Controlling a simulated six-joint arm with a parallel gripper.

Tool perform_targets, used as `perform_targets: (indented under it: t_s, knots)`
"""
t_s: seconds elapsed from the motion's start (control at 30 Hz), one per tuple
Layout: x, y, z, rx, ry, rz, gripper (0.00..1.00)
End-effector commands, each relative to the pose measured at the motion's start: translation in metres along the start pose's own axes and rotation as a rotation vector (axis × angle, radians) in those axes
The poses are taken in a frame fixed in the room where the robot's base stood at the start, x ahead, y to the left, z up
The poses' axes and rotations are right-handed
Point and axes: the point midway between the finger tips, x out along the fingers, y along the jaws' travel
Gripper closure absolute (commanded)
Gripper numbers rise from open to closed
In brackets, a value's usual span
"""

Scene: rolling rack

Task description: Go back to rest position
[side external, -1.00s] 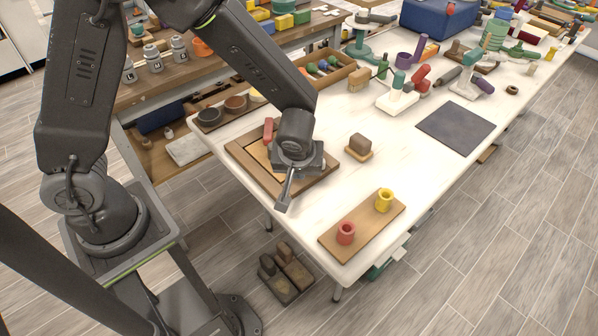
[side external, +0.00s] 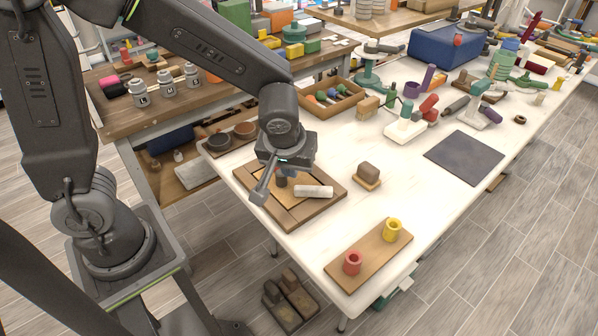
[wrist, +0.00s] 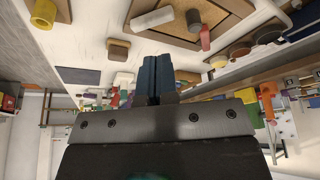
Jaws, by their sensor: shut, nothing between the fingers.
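My gripper shows in the side external view (side external: 287,173), above the back part of a framed wooden tray (side external: 327,195). In the wrist view its blue fingers (wrist: 153,78) are pressed together with nothing between them. A white block (side external: 313,191) and a dark upright peg (side external: 281,182) are in the tray, apart from my gripper. The wrist view also shows the white block (wrist: 152,17), and a red cylinder (wrist: 205,38) at the tray. My gripper and wrist hide part of the tray in the side external view.
A brown block on a small base (side external: 368,174) stands right of the tray. A board with red and yellow cups (side external: 372,258) lies at the near corner. A dark mat (side external: 464,157) lies further right.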

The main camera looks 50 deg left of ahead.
Motion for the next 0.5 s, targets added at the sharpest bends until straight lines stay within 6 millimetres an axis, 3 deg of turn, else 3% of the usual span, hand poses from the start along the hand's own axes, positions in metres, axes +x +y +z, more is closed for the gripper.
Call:
perform_targets:
  t_s: [0.03,0.2,0.5]
  knots:
    - [-0.019,-0.012,-0.006,0.025,0.005,0.021,1.00]
    - [-0.067,-0.050,-0.009,0.171,0.006,0.087,1.00]
    - [-0.127,-0.102,0.011,0.450,0.072,0.222,1.00]
